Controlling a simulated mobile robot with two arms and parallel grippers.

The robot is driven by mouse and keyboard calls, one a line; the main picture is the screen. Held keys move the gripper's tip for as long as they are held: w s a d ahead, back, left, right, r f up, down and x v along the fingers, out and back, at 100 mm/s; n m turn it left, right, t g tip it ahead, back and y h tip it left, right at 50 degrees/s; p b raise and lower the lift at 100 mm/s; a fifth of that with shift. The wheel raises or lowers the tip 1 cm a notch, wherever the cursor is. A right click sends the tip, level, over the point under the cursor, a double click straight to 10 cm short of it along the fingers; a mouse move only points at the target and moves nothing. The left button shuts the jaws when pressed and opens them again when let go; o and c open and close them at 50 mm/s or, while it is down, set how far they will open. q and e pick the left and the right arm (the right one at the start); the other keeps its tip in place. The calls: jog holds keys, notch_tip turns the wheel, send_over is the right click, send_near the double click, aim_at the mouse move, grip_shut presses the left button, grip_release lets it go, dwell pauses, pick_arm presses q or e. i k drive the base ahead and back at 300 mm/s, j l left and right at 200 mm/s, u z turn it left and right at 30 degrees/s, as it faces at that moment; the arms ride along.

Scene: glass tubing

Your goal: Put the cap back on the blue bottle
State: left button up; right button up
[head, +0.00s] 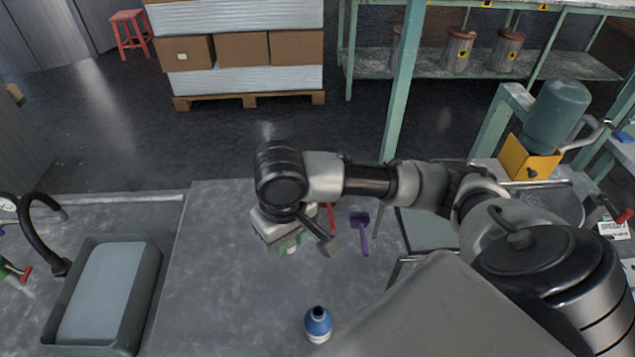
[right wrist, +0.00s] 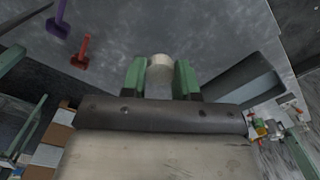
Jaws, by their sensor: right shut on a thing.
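The blue bottle (head: 318,323) stands upright on the grey worktop near the bottom of the head view. Its dark mouth shows on top with no cap on it. My right gripper (head: 288,248) is above the worktop, farther back and a little left of the bottle. In the right wrist view its green fingers (right wrist: 160,78) are closed on a whitish round cap (right wrist: 160,66), which sits between their tips. The arm hides most of the gripper in the head view. The bottle does not show in the right wrist view. My left gripper is not in view.
A purple tool (head: 360,231) and a red tool (right wrist: 82,52) lie on the worktop right of my right gripper in the head view. A sink (head: 146,310) with a black tap (head: 38,222) is at the left. The worktop between sink and bottle is clear.

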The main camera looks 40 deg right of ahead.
aim_at(318, 320)
jog(key=k+j+z, duration=0.2)
jog(key=z, duration=0.2)
jog(key=k+j+z, duration=0.1)
jog(key=z, duration=0.25)
jog(key=k+z, duration=0.4)
jog(key=i+j, duration=0.05)
jog(key=i, duration=0.05)
